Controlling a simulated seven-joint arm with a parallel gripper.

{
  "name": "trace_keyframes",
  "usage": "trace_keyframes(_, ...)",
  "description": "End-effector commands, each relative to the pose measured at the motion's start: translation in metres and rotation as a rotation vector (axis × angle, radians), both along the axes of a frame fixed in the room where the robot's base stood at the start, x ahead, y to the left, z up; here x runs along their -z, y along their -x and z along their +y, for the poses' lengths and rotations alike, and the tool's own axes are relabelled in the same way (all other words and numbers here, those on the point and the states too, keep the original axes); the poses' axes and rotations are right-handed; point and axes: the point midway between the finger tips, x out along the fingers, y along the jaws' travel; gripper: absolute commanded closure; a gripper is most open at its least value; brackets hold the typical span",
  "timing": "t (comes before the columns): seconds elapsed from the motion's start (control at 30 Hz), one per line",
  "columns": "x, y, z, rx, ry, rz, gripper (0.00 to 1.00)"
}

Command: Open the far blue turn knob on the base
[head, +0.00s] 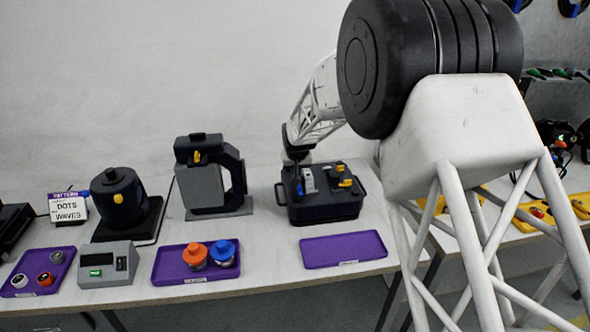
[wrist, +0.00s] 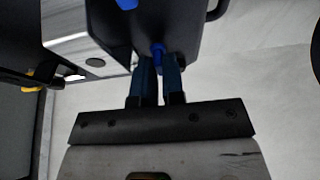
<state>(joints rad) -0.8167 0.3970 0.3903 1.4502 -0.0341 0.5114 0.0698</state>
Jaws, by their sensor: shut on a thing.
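The base (head: 325,209) is a dark box with handles on the table, right of centre in the head view. It carries a silver block and yellow parts on top. In the wrist view its dark body (wrist: 180,25) fills the top. A blue turn knob (wrist: 157,49) sits between the tips of my gripper (wrist: 158,62), whose two dark blue fingers are shut on it. A second blue part (wrist: 127,4) shows at the top edge. In the head view my gripper (head: 298,180) is at the base's left back side, and the knob there is mostly hidden.
An empty purple tray (head: 343,250) lies in front of the base. Left of it are a grey and black machine (head: 205,185) and a purple tray (head: 170,279) with an orange-lidded jar (head: 195,255) and a blue-lidded jar (head: 223,252). My arm covers the right side.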

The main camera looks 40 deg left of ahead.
Motion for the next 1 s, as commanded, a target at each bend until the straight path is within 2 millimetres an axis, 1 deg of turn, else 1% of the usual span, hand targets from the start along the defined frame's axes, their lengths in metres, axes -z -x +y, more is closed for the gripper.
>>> trace_keyframes(0.03,0.0042,-0.0006,-0.0015,-0.007,0.003,0.002,1.00)
trace_keyframes(0.57,0.0046,-0.0004,-0.0013,-0.028,0.003,0.002,1.00)
trace_keyframes(0.6,0.0047,-0.0003,-0.0014,-0.027,0.003,0.003,0.84)
trace_keyframes(0.73,0.0044,0.0000,-0.0011,-0.027,0.003,0.003,0.65)
trace_keyframes(1.0,0.0015,-0.0003,-0.0008,-0.027,0.002,0.001,0.65)
